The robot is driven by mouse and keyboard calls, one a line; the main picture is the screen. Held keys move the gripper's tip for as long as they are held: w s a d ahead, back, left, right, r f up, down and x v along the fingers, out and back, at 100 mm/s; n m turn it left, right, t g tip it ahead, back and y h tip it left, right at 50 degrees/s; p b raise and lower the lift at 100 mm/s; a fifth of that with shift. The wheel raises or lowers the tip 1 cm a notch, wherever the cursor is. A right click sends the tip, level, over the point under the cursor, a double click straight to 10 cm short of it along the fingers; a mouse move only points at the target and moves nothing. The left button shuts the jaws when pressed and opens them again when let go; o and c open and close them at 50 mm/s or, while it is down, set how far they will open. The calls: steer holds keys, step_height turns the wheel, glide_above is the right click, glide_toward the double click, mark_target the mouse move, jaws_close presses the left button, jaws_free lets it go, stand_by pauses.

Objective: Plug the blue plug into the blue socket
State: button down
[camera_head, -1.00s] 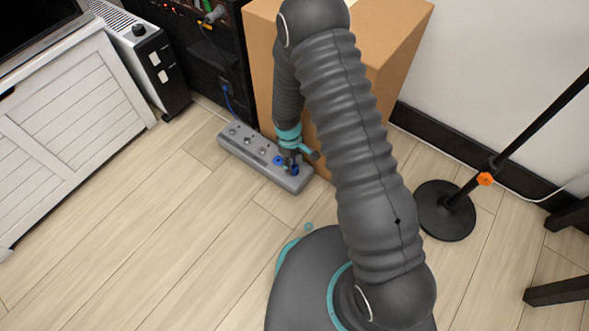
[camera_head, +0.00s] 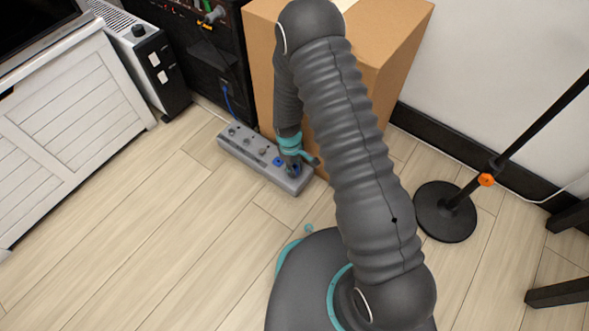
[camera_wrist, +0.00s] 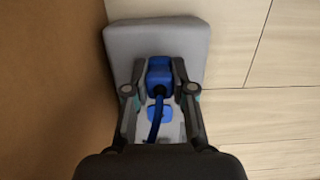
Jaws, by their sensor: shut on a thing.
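The grey power strip (camera_head: 250,158) lies on the floor. Its blue socket (camera_head: 278,161) shows just left of my gripper (camera_head: 294,171) in the head view. In the wrist view my gripper (camera_wrist: 160,82) is shut on the blue plug (camera_wrist: 159,72), over the strip near its end. The blue socket (camera_wrist: 154,112) shows below the plug there, partly covered by the plug's blue cable. The plug is beside the socket, not over it. I cannot tell whether it touches the strip. In the head view my fingers mostly hide the plug.
A cardboard box (camera_head: 258,75) stands close behind the strip. A black rack (camera_head: 205,60) with a blue cable (camera_head: 228,100) is behind its left end. A stand with a round black base (camera_head: 445,225) is at right. The floor in front is clear.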

mark_target(295, 167)
step_height(295, 167, up, 10)
steer(key=shift+r+p, duration=0.1)
steer(key=shift+p, duration=0.8)
steer(key=shift+s+a+r+p, duration=0.1)
steer(key=shift+s+p, duration=0.1)
steer(key=shift+p, duration=0.2)
steer(key=shift+s+a+p, duration=0.15)
steer(key=shift+s+p, duration=0.15)
steer(key=shift+p, duration=0.35)
steer(key=w+a+f+p, duration=0.3)
steer(key=w+a, duration=0.2)
steer(key=w, duration=0.1)
steer(key=shift+a+p, duration=0.15)
steer(key=shift+p, duration=0.2)
